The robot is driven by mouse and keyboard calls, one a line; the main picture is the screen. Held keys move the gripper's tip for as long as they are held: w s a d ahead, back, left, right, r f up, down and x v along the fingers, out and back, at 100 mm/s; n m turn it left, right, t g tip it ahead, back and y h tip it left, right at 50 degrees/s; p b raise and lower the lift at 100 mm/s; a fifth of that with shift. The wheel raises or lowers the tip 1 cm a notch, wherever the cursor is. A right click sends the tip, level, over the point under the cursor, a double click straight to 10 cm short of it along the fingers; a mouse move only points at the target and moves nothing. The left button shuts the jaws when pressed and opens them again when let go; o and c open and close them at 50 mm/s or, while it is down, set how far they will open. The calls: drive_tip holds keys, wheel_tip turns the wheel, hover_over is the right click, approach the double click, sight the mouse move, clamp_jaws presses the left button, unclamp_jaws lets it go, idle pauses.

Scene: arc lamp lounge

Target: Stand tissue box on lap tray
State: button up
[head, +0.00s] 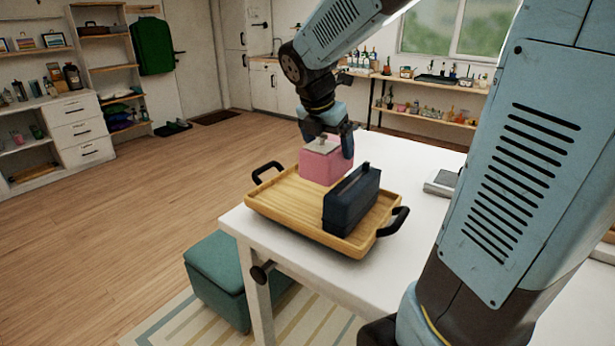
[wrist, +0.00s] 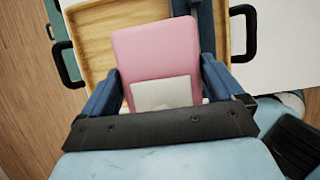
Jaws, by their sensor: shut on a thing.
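The tissue box (head: 322,167) is pink with a pale top, upright between the fingers of my gripper (head: 326,148). My gripper is shut on it from above, one finger on each side. In the wrist view the tissue box (wrist: 157,55) fills the space between the fingers. The lap tray (head: 283,207) is light wood with two black handles and lies on the white table. The box is over the far part of the tray; I cannot tell whether its base touches the tray floor.
A dark blue case with a handle (head: 351,201) stands on the tray's near right part, close to the box. A grey flat object (head: 441,183) lies on the white table (head: 300,265) right of the tray. A teal ottoman (head: 218,280) stands below the table's left edge.

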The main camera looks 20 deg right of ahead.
drive_tip(key=shift+w+a+f, duration=0.5)
drive_tip(key=shift+w+f, duration=1.25)
drive_tip(key=shift+f, duration=0.2)
drive_tip(key=shift+w+a+f, duration=0.5)
drive_tip(key=shift+w+f, duration=1.25)
drive_tip(key=shift+f, duration=0.2)
drive_tip(key=shift+w+a+f, duration=0.5)
drive_tip(key=shift+w+f, duration=1.25)
drive_tip(key=shift+f, duration=0.2)
drive_tip(key=o, duration=0.9)
drive_tip(key=shift+f, duration=0.1)
